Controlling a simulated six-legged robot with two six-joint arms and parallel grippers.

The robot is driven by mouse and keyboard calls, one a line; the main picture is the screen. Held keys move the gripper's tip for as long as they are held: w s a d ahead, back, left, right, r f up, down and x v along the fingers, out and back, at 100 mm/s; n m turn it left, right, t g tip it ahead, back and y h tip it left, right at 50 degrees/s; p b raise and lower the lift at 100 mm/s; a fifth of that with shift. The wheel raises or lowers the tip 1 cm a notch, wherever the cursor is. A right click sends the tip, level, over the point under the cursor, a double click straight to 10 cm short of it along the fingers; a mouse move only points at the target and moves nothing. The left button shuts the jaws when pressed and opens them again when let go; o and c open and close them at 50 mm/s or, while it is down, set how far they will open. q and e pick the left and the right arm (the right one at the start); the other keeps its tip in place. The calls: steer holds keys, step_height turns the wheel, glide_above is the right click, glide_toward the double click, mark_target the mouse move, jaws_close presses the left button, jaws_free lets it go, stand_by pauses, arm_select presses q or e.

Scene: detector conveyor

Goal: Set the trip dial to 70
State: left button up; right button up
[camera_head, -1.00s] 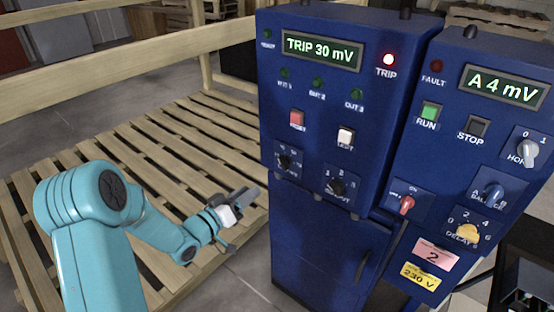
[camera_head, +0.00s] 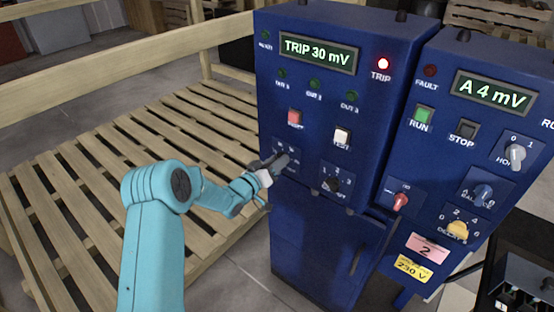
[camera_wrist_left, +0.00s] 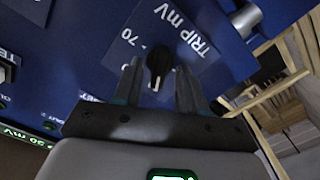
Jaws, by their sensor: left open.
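The trip dial (camera_wrist_left: 158,60) is a small black knob on a blue plate marked "TRIP mV", with "70" readable beside it in the left wrist view. My left gripper (camera_head: 276,162) is at the lower left of the blue cabinet front and covers most of the dial in the head view. In the left wrist view my left gripper (camera_wrist_left: 157,88) is open, with one finger on each side of the knob. I cannot tell whether the fingers touch it. The trip display (camera_head: 318,52) reads "TRIP 30 mV". My right gripper is not in view.
Another black knob (camera_head: 332,184) sits right of the trip dial. Above are a red button (camera_head: 294,117) and a white button (camera_head: 342,136). A red TRIP lamp (camera_head: 383,63) is lit. A wooden pallet (camera_head: 110,150) lies left of the cabinet. A second blue panel (camera_head: 450,130) stands right.

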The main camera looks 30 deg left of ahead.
arm_select(q)
steer(key=shift+w+d, duration=0.1)
steer(key=shift+c, duration=0.3)
steer(key=c, duration=0.6)
steer(key=shift+f+b, duration=0.1)
steer(key=shift+b, duration=0.4)
steer(key=shift+d+m+b, duration=0.15)
steer(key=shift+m+b, duration=5.8)
steer(key=shift+b, duration=1.3)
steer(key=shift+d+m+b, duration=0.15)
steer(key=shift+m+b, duration=5.8)
steer(key=shift+b, duration=1.25)
